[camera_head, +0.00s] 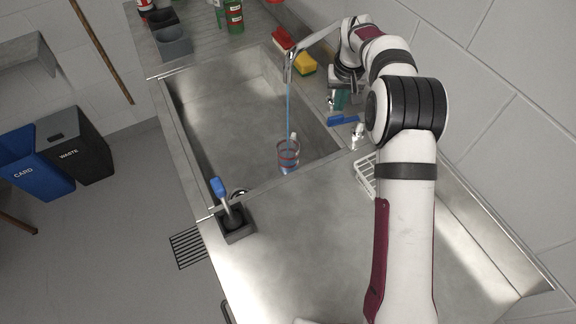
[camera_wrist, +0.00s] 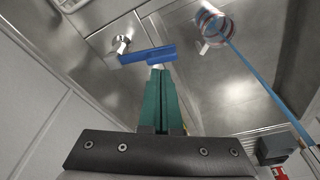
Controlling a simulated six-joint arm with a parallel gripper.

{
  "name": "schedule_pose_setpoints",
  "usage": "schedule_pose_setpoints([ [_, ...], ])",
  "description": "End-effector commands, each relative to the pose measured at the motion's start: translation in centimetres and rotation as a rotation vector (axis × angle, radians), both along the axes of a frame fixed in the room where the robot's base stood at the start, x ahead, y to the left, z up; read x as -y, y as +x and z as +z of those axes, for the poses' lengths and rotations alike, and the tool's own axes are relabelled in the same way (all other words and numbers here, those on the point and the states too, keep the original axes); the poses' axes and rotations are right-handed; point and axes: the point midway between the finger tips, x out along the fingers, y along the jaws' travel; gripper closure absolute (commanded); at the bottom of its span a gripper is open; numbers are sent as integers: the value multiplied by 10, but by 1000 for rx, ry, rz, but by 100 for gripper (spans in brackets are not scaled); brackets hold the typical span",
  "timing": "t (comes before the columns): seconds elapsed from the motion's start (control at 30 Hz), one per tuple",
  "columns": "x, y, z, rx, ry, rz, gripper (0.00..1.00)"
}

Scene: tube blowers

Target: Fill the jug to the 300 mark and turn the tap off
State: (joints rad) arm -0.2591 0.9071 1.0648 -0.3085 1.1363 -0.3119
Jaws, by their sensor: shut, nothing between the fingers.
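The clear jug (camera_head: 288,157) with red bands stands in the sink, near its front right corner. A thin blue stream of water (camera_head: 289,105) runs from the spout (camera_head: 288,68) down into it. The jug also shows in the wrist view (camera_wrist: 211,27), at the top; I cannot read its level or marks. The blue tap lever (camera_head: 343,119) is on the sink's right ledge and crosses just ahead of my fingertips in the wrist view (camera_wrist: 147,54). My gripper (camera_head: 341,107) has green fingers, shut and empty, beside the lever; I cannot tell whether they touch it.
A red and a yellow sponge (camera_head: 305,64) lie behind the gripper near the tap. A brush in a dark holder (camera_head: 235,224) stands at the sink's front left corner. A white wire rack (camera_head: 367,176) sits right of the sink. The steel counter (camera_head: 290,260) in front is clear.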

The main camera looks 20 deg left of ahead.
Motion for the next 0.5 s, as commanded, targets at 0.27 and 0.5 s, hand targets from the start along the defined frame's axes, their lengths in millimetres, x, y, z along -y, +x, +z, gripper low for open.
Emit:
schedule_pose_setpoints([
  [0.27,-20,27,-1,0,0,0,100],
  [0.5,-20,26,-2,-1,0,0,100],
])
